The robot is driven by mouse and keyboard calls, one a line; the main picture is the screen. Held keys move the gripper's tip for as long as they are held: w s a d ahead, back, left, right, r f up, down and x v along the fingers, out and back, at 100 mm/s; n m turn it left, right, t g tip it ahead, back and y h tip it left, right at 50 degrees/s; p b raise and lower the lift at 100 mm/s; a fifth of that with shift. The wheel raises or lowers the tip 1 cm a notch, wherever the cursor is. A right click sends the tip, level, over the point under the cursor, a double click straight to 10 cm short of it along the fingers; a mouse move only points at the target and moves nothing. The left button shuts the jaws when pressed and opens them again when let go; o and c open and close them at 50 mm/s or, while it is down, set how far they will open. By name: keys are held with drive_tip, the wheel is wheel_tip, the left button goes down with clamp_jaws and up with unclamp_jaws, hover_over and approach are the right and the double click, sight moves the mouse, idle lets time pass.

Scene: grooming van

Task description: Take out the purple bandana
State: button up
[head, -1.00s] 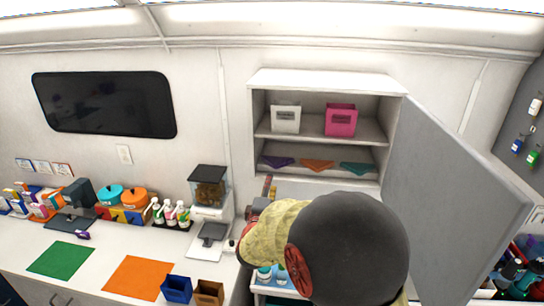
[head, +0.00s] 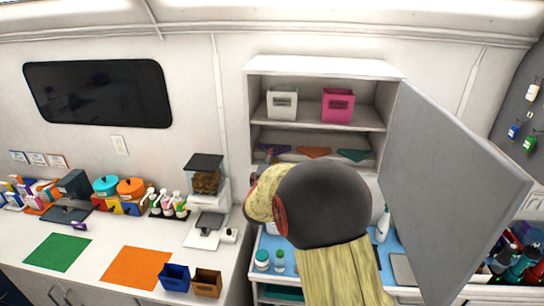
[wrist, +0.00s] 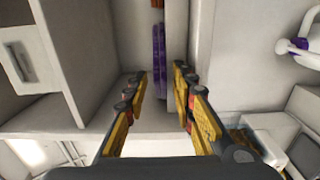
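The purple bandana (head: 283,150) lies on the lower shelf of the open wall cabinet (head: 252,115), at its left end. In the wrist view the purple bandana (wrist: 159,55) shows edge-on, ahead of and in line with the gap between my fingers. My gripper (wrist: 158,80) is open and empty, with a finger to either side of that line. In the head view my gripper (head: 267,154) is at the shelf's left front, close to the bandana and partly covering it. Whether the fingertips overlap the cloth's edge I cannot tell.
An orange bandana (head: 314,152) and a teal bandana (head: 353,155) lie to the right on the same shelf. A white bin (head: 282,105) and a pink bin (head: 338,106) stand on the shelf above. The grey cabinet door (head: 440,190) stands open on the right.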

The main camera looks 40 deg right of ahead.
drive_tip(key=shift+w+d, duration=0.15)
clamp_jaws()
idle(0.9)
drive_tip(key=shift+r, duration=0.1)
wheel_tip(320, 180, up, 3)
drive_tip(key=shift+f+p, duration=0.2)
drive_tip(key=shift+p, duration=0.9)
drive_tip(key=shift+f, duration=0.1)
drive_tip(key=s+a+r+p, duration=0.5)
drive_tip(key=s+a+p, duration=0.1)
drive_tip(key=s+a, duration=0.3)
drive_tip(key=shift+a, duration=0.85)
